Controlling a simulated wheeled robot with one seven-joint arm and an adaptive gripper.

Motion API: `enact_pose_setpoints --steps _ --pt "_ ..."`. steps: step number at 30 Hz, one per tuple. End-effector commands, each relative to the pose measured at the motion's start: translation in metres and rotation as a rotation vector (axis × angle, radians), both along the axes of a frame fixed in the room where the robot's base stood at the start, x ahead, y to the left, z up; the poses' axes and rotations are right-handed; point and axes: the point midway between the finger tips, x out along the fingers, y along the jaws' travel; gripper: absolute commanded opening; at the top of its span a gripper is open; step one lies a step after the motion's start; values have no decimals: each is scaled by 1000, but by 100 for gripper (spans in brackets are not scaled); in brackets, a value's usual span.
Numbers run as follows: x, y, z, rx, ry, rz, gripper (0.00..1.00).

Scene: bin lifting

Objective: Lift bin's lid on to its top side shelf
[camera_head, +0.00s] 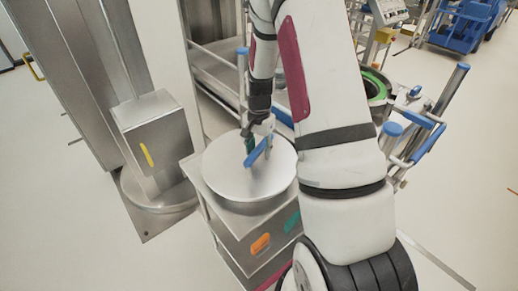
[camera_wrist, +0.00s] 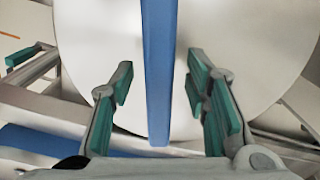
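The round silver lid (camera_head: 225,172) lies flat on the bin (camera_head: 250,207), in the middle of the head view. A blue bar handle (camera_head: 257,152) stands on the lid; it also shows in the wrist view (camera_wrist: 159,75), running upright through the middle. The pale disc of the lid (camera_wrist: 240,35) fills the background there. My gripper (camera_head: 254,143) is over the lid at the handle. In the wrist view my gripper's (camera_wrist: 160,78) green-padded fingers are open, one on each side of the handle, with a gap on both sides. The top side shelf cannot be made out clearly.
The bin stands on a steel cart with an orange tag (camera_head: 261,244) and a green tag (camera_head: 292,222). A steel column with a box (camera_head: 155,128) stands close on the left. A rack with blue handles (camera_head: 428,142) is on the right. Floor is free at the lower left.

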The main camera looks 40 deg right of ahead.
Motion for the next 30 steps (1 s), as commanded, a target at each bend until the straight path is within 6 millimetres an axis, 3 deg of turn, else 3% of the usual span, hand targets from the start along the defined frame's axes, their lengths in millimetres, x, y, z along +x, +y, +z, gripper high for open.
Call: enact_pose_setpoints --steps 6,10,24,30 --pt "-2 1 -1 2 5 0 42" --pt "-1 0 9 0 2 0 42" --pt "0 0 97 -1 -3 0 42" --pt "0 0 116 1 1 0 42"
